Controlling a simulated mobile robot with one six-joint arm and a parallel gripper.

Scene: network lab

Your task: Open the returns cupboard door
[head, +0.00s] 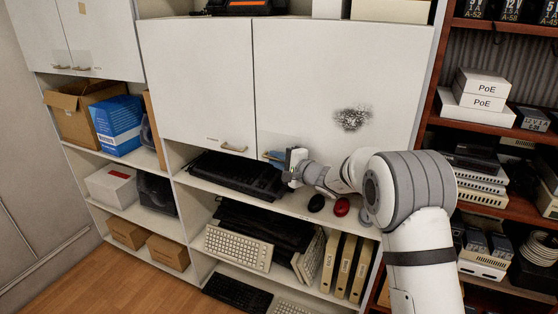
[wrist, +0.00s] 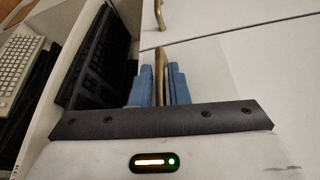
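The white cupboard has two doors, a left door (head: 200,85) and a right door (head: 325,75) with a dark smudge; both look closed. Which one is labelled returns is too small to read. My gripper (head: 276,157) is at the lower left corner of the right door. In the wrist view its blue fingertips (wrist: 159,88) are on both sides of the tan handle (wrist: 160,66), close against it, and look shut on it. The left door's handle (head: 233,148) is free and also shows at the top of the wrist view (wrist: 160,24).
Below the doors, an open shelf holds black keyboards (head: 235,175), a dark mouse (head: 316,203) and a red mouse (head: 341,207) near my arm. A dark red rack (head: 431,110) with boxed gear stands close on the right. Wooden floor (head: 100,282) is clear at lower left.

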